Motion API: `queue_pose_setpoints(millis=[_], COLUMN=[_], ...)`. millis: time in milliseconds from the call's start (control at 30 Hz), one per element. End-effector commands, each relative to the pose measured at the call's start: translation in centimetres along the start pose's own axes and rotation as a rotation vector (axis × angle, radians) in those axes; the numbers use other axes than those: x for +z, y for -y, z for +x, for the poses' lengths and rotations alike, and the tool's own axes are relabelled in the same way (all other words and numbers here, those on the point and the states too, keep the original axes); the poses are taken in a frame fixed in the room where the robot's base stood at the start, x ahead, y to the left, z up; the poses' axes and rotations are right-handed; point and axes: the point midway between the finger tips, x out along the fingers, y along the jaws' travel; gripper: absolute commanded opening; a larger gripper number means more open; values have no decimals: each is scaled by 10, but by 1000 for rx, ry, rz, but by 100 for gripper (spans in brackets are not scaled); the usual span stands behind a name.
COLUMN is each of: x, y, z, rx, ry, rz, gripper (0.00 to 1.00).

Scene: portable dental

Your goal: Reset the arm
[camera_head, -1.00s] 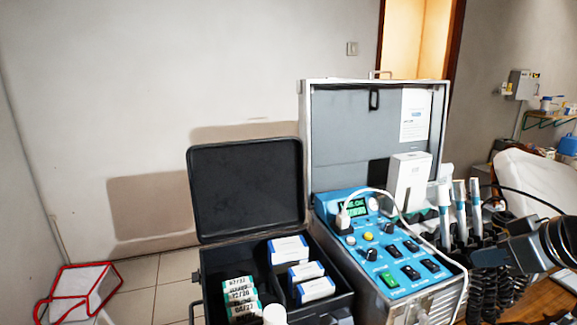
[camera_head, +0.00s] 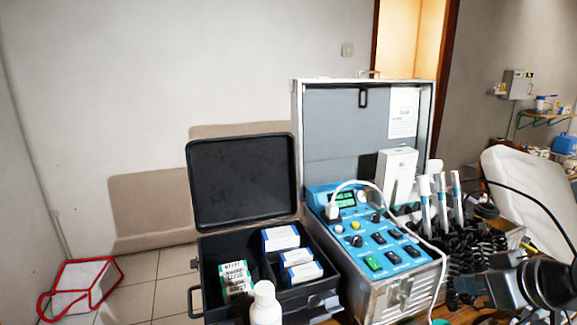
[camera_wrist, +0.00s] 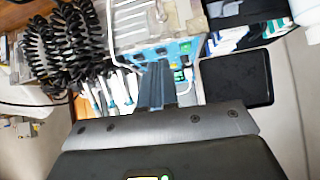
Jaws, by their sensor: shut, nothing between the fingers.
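My gripper (camera_head: 492,289) is at the lower right of the head view, pointing left, in front of the coiled black hoses. In the wrist view its two dark fingers (camera_wrist: 155,75) are together, shut and empty. They point towards the blue control panel (camera_wrist: 160,55), which shows upside down there. In the head view the panel (camera_head: 372,238) sits in the open metal dental case (camera_head: 362,140), to the left of my gripper. I see no contact between the gripper and the case.
An open black case (camera_head: 240,185) holds blue-white boxes (camera_head: 281,238) and a green-white box (camera_head: 236,279). A white bottle (camera_head: 265,303) stands in front. White handpieces (camera_head: 441,205) stand close behind my gripper. A red-edged bag (camera_head: 84,286) is on the floor left.

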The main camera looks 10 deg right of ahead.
Motion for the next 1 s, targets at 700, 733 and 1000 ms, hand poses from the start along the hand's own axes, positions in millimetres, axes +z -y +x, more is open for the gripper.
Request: queue_pose_setpoints(millis=[700, 733, 1000], x=[174, 181, 235], y=[110, 115, 150], z=[2, -2, -60], rx=[142, 148, 186], ry=[-171, -180, -267], rz=[158, 159, 141], gripper=[0, 0, 0])
